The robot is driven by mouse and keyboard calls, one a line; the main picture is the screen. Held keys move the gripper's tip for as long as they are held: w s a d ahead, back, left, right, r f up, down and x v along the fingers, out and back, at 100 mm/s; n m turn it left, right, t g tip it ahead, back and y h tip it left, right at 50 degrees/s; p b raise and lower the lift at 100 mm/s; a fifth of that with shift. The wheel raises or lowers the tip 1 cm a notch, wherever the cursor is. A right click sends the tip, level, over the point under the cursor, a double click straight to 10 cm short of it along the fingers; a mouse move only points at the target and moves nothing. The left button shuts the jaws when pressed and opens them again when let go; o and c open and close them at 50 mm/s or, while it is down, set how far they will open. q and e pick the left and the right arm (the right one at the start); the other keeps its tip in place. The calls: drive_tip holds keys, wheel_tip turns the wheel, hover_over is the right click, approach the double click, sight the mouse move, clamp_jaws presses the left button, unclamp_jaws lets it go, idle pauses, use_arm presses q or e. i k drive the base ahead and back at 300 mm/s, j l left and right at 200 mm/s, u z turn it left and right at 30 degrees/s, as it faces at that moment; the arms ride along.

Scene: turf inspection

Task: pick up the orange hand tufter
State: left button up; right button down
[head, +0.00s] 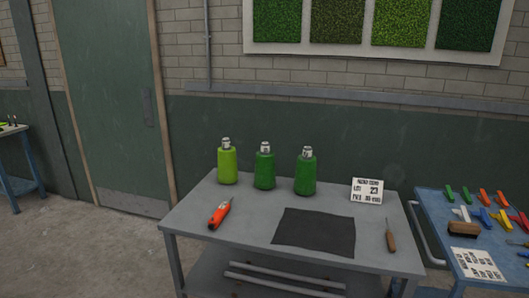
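An orange hand tufter (221,213) lies on the left part of a grey table (190,213). Its orange body sits at the lower left, and its narrower end points up and right. Nothing touches it. Neither of my grippers shows in the head view.
Green bottles (265,167) stand along the table's back edge, with a white label card (367,191) to their right. A dark mat (316,231) and a wooden-handled tool (390,236) lie at the right. A blue table (450,252) with several coloured tools stands beyond.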

sight(218, 216)
drive_tip(key=j+z, duration=0.25)
drive_tip(key=j, duration=1.1)
drive_tip(key=j+z, duration=0.25)
drive_tip(key=j, duration=1.15)
